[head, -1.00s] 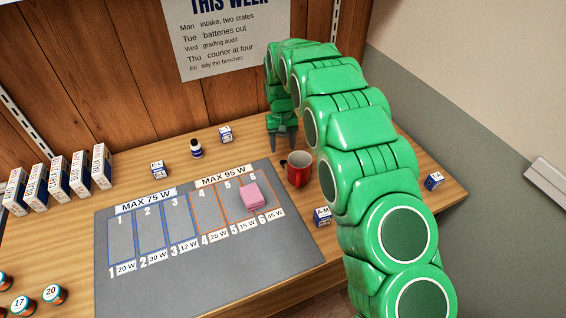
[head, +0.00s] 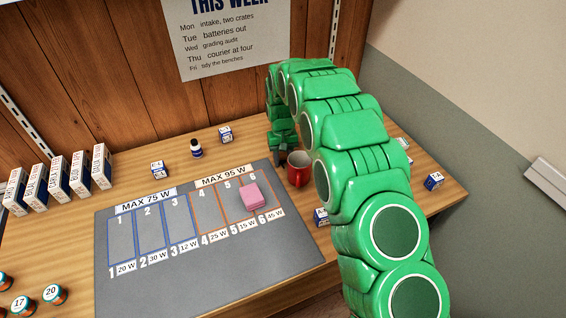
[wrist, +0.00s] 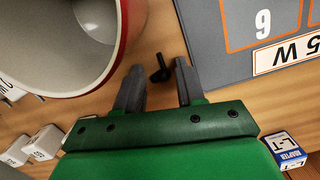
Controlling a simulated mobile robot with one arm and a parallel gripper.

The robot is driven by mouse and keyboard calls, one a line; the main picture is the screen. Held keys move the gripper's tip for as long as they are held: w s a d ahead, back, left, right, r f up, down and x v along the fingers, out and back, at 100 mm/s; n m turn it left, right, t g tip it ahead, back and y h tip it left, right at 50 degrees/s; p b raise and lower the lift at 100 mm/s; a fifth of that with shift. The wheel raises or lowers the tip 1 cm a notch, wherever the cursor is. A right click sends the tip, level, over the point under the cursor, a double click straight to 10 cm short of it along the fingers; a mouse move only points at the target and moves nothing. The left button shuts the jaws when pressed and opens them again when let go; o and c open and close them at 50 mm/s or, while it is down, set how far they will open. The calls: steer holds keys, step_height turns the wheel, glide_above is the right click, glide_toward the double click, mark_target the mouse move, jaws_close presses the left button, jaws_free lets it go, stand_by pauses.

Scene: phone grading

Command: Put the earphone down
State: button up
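The small black earphone (wrist: 160,72) shows in the wrist view on the wooden bench, between the fingertips and close to the right one. I cannot tell if it touches that finger. My gripper (wrist: 159,66) is open, with a clear gap between its fingers. In the head view my gripper (head: 281,157) is low at the bench, behind and left of the red mug (head: 299,171), and the earphone is hidden there. The mug (wrist: 124,40), red outside and white inside, stands close beside the left finger in the wrist view.
The grey mat (head: 190,275) with numbered slots lies left of the mug. A pink block (head: 250,196) sits around slots 5 and 6. An adapter box (wrist: 287,150) is right of my gripper in the wrist view. White boxes (head: 58,178) stand at the left.

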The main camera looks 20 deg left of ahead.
jaws_close()
